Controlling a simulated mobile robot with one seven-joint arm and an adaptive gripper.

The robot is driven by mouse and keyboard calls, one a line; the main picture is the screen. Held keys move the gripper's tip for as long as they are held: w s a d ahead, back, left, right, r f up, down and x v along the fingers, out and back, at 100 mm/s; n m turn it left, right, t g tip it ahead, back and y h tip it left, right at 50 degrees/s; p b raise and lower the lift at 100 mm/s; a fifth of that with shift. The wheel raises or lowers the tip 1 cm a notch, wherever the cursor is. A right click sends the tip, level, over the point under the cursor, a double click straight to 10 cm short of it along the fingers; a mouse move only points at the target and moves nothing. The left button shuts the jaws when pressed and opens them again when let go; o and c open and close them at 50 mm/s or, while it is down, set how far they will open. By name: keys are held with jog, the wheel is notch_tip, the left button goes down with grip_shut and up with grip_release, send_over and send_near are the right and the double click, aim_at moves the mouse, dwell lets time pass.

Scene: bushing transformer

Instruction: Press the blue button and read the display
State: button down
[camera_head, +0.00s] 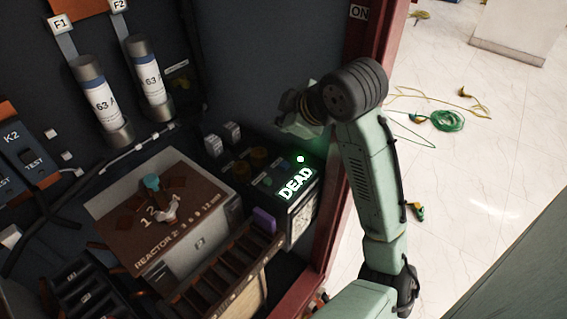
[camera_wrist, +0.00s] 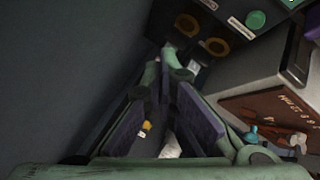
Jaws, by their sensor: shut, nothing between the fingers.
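A dark box on the cabinet's right side carries a lit display (camera_head: 296,184) reading "DEAD", with a green glow and a white light dot by it. Dark orange rings and small buttons sit on its top face. A green button (camera_wrist: 256,19) shows in the wrist view. A blue knob (camera_head: 151,182) stands on the reactor box. My gripper (camera_wrist: 166,72) is shut and empty beside the orange rings. In the head view my gripper (camera_head: 294,126) is above the display box, partly hidden by my wrist.
The reactor box (camera_head: 200,249) stands left of the display box. Two fuses (camera_head: 101,101) and several cables are further left. The red cabinet frame (camera_head: 337,225) borders the right side. Beyond it, a green cable coil (camera_head: 447,120) lies on the pale floor.

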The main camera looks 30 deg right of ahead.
aim_at(282, 166)
jog(key=shift+f, duration=0.15)
notch_tip(282, 166, down, 8)
jog(key=b, duration=0.7)
jog(key=shift+f, duration=0.25)
jog(key=shift+f, duration=0.1)
dwell(0.8)
jog(key=shift+f+b, duration=0.35)
jog(key=shift+b, duration=0.1)
jog(key=shift+f+b, duration=0.4)
jog(key=shift+f, duration=0.05)
dwell(0.5)
jog(key=shift+r, duration=0.1)
jog(key=shift+r+p, duration=0.7)
jog(key=shift+r, duration=0.1)
